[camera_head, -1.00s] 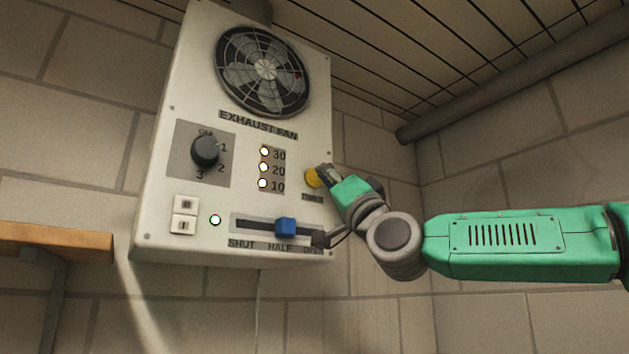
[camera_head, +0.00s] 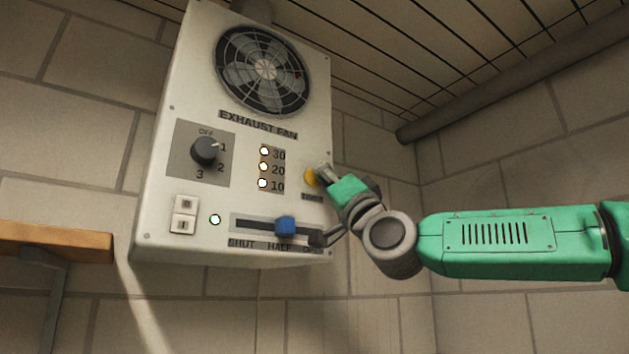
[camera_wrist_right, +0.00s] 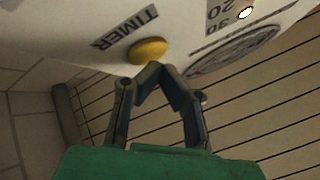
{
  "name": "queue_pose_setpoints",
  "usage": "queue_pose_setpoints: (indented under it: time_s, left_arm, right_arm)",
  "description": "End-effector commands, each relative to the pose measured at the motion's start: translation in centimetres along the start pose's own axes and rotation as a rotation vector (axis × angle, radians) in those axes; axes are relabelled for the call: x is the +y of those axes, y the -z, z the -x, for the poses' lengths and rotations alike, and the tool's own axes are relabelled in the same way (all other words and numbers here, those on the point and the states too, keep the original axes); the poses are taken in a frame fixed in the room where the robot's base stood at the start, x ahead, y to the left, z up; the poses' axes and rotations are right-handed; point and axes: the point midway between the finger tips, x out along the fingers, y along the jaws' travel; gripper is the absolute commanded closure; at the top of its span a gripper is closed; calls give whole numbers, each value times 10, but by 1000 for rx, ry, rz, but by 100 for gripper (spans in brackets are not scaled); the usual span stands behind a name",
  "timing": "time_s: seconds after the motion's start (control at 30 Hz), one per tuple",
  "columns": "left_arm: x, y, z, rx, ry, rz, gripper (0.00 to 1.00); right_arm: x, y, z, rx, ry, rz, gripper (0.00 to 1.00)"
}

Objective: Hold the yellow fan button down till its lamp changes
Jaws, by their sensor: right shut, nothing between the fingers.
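The yellow button (camera_head: 310,177), marked TIMER, is on the right side of the white exhaust fan panel (camera_head: 185,90). It also shows as a yellow dome in the right wrist view (camera_wrist_right: 148,50). My right gripper (camera_head: 322,172) is shut and empty, its fingertips at the button's right edge and partly hiding it. In the wrist view the joined fingertips (camera_wrist_right: 154,68) are right beside the dome; I cannot tell whether they touch or press it. The 30, 20 and 10 lamps (camera_head: 263,167) left of the button all glow pale. My left gripper is not in view.
A wooden shelf (camera_head: 60,240) is at the left.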

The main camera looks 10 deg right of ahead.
Motion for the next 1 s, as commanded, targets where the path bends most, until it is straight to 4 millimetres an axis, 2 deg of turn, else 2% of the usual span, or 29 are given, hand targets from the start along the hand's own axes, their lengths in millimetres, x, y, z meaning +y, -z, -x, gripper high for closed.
queue_pose_setpoints:
  time_s: [1.0]
  left_arm:
    - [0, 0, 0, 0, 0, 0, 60]
  right_arm:
    - [4, -4, -6, -1, -1, -1, 100]
